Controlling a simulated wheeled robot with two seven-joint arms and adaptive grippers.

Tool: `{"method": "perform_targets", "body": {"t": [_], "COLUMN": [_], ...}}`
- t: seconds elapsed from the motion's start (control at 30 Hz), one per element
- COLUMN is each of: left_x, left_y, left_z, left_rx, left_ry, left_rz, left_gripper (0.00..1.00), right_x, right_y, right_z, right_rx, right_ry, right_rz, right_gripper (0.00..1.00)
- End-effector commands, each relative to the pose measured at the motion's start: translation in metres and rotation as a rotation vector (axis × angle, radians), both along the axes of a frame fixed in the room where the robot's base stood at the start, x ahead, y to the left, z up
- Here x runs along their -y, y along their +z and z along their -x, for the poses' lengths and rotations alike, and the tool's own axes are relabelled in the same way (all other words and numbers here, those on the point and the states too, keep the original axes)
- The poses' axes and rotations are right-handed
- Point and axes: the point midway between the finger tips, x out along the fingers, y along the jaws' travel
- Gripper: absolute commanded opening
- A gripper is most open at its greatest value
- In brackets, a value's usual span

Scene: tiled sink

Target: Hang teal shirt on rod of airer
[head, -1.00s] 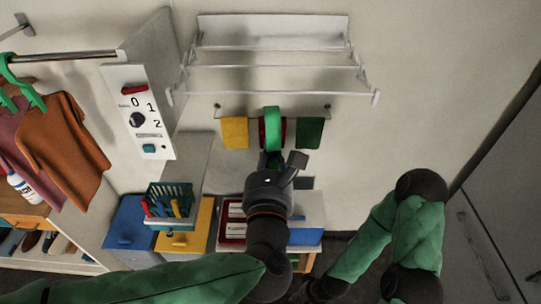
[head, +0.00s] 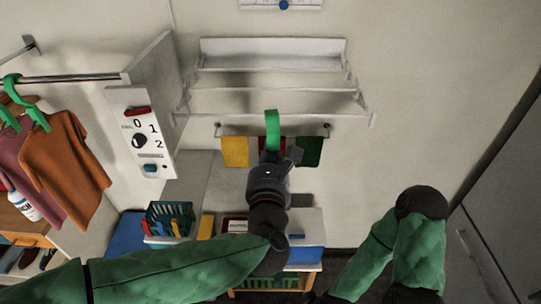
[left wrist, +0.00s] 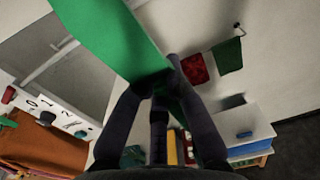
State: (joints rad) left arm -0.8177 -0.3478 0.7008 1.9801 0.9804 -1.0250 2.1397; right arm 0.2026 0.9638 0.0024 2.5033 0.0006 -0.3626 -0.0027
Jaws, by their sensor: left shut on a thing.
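The airer (head: 272,48) is a white wall rack with several rods, at the top middle of the head view. My left gripper (head: 270,160) is shut on a green strip (head: 272,128) that sticks up from its fingers. The strip's top overlaps the airer's front rod (head: 225,115) in the head view; I cannot tell whether they touch. In the left wrist view the green strip (left wrist: 110,35) rises broad and flat from the fingers (left wrist: 160,95). No teal shirt shows clearly; I cannot tell if the strip is part of it. My right gripper is not in view.
Yellow (head: 235,152) and green (head: 310,152) cloths hang below the airer. A control panel (head: 140,135) juts out at left, beside a rail with orange (head: 65,160) and mauve shirts. A basket (head: 170,217) stands below. The wall right of the airer is clear.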

Motion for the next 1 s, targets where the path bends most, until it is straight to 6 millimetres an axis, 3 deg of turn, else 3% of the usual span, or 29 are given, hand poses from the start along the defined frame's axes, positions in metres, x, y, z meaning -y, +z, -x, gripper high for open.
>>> {"method": "perform_targets", "body": {"t": [0.93, 1.0], "left_x": [-0.001, 0.0], "left_y": [0.001, -0.005], "left_z": [-0.065, -0.064], "left_rx": [0.0, 0.003], "left_ry": [0.002, 0.001], "left_rz": [-0.001, 0.001], "left_gripper": [0.0, 0.0], "right_x": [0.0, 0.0], "right_y": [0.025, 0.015], "right_z": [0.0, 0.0], "right_rx": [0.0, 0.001], "right_ry": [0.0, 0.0], "right_rz": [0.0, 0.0], "right_gripper": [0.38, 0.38]}}
